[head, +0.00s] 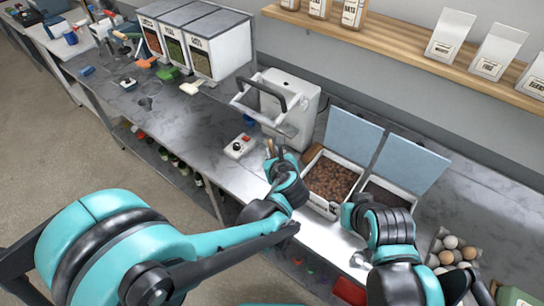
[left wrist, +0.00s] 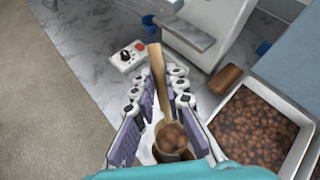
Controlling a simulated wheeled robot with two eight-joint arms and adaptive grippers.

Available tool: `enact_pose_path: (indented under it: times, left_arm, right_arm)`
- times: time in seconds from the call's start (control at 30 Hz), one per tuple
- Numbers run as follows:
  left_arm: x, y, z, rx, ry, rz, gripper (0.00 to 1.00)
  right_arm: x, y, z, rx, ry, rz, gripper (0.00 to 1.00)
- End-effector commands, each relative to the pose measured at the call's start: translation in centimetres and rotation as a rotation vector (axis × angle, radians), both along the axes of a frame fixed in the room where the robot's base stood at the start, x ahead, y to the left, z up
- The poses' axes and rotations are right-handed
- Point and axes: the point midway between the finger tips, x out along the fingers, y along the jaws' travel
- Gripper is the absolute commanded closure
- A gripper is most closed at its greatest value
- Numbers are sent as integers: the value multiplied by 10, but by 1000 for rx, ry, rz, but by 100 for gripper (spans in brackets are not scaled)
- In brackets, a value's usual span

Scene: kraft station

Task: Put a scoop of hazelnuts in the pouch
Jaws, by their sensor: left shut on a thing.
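My left gripper (head: 274,160) is shut on a wooden scoop (left wrist: 157,78), whose handle points up and away between the fingers in the left wrist view. The scoop's bowl holds several brown nuts. The left gripper (left wrist: 158,105) is to the left of the white hazelnut bin (head: 319,203), which is open and full of hazelnuts (head: 331,178). The bin also shows at the right of the left wrist view (left wrist: 283,173). My right gripper (head: 355,250) is low in the head view, mostly hidden by its own arm. I cannot make out a pouch for certain.
A brown object (left wrist: 225,78) lies beside the bin. A white machine (head: 292,98) and a control box with a red button (head: 240,146) stand behind. A second open bin (head: 405,203) and an egg tray (head: 437,247) are at right. Counter left of the box is partly clear.

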Motion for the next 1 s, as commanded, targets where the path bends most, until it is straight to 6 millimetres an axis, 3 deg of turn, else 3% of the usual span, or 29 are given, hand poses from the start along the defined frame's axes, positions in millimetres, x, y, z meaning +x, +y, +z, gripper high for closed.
enact_pose_path:
  times: [1.0]
  left_arm:
    - [-35,-15,3,202,-450,-1,100]
  right_arm:
    - [0,0,-101,0,0,0,60]
